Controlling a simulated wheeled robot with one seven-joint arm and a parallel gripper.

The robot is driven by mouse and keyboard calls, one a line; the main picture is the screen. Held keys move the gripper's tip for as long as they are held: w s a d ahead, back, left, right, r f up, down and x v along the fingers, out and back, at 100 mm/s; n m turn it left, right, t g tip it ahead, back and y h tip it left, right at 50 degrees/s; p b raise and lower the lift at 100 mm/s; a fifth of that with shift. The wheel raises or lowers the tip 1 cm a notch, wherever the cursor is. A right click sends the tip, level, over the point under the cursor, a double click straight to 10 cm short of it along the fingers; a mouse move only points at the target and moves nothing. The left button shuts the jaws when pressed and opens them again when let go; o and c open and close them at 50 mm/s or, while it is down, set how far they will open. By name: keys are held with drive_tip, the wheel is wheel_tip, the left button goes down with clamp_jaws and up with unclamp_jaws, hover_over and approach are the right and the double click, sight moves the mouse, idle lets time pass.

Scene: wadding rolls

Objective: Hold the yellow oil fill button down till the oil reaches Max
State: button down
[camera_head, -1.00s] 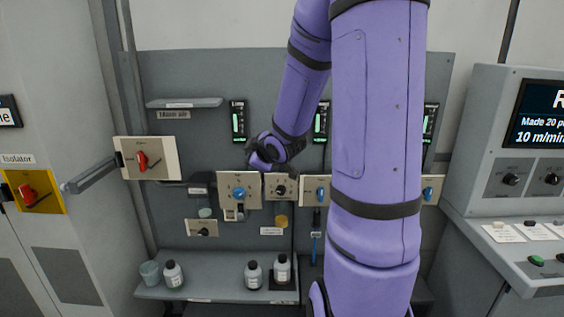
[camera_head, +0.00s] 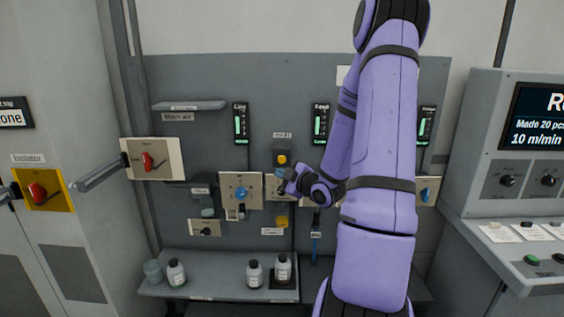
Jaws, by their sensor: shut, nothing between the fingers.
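The yellow button (camera_head: 282,160) sits on a small dark box with a label above it, in the middle of the grey panel. My gripper (camera_head: 284,181) is shut and empty, just below the button and in front of a beige plate (camera_head: 271,193). The tips look apart from the button, though depth is hard to judge. Upright gauges with green columns hang on the panel: one on the left (camera_head: 240,123), one in the middle (camera_head: 320,124) and one on the right (camera_head: 427,124), partly behind my arm. Their marks are too small to read.
A beige plate with a blue knob (camera_head: 240,193) is left of my gripper. A red-handled switch (camera_head: 147,160) and a grey lever (camera_head: 97,175) stick out at the left. Bottles (camera_head: 254,274) stand on a low shelf (camera_head: 215,291). My arm covers the panel's right part.

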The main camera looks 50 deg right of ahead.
sight(282, 161)
drive_tip(key=shift+w+d, duration=1.45)
drive_tip(key=shift+d, duration=0.25)
drive_tip(key=shift+w+d, duration=1.4)
drive_tip(key=shift+d, duration=0.25)
drive_tip(key=shift+w+d, duration=0.1)
drive_tip(key=shift+w, duration=0.05)
drive_tip(key=shift+w+d, duration=0.15)
drive_tip(key=shift+d, duration=0.05)
drive_tip(key=shift+w+d, duration=0.25)
drive_tip(key=shift+d, duration=0.05)
idle(4.0)
